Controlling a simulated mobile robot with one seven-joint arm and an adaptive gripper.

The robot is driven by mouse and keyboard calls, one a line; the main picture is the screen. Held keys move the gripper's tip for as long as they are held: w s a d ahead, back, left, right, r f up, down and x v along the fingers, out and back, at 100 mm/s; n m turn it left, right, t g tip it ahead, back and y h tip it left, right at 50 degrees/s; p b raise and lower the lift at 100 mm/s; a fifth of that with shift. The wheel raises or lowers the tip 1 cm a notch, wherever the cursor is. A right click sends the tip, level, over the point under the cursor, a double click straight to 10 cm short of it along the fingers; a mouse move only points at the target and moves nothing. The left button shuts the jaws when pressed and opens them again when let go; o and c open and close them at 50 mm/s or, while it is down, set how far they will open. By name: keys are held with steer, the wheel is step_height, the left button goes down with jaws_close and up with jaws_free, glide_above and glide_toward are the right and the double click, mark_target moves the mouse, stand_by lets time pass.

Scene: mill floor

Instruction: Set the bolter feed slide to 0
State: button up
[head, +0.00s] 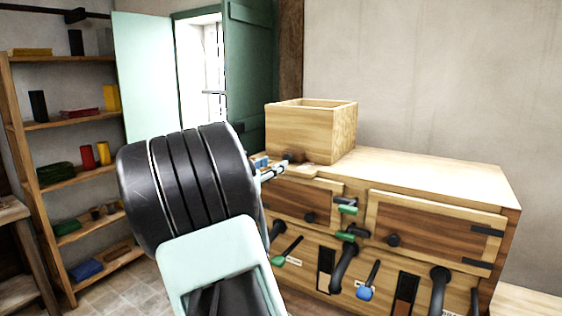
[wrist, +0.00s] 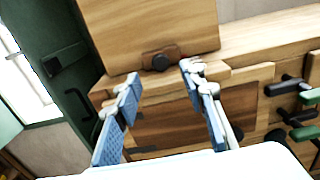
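A wooden box (head: 300,135) stands on the left end of a wooden cabinet (head: 430,172). Low on its front is a small brown plate with a dark round knob (head: 293,156), also seen in the wrist view (wrist: 161,62). This may be the bolter feed slide; no label or scale is readable on it. My gripper (head: 273,167) is in front of the cabinet's left end, close to the knob. In the wrist view my gripper (wrist: 160,72) is open and empty, its blue-padded fingers either side of the knob's line. I cannot tell whether either touches it.
The cabinet front carries green-handled levers (head: 347,208), a blue-handled lever (head: 367,291), dark pipes (head: 343,268) and doors with knobs (head: 393,240). A green shutter (head: 250,70) stands behind on the left. Shelves (head: 60,125) with small items stand far left. The cabinet top's right is clear.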

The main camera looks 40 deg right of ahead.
steer(key=v, duration=0.3)
steer(key=shift+s+a, duration=0.2)
steer(key=shift+a, duration=0.15)
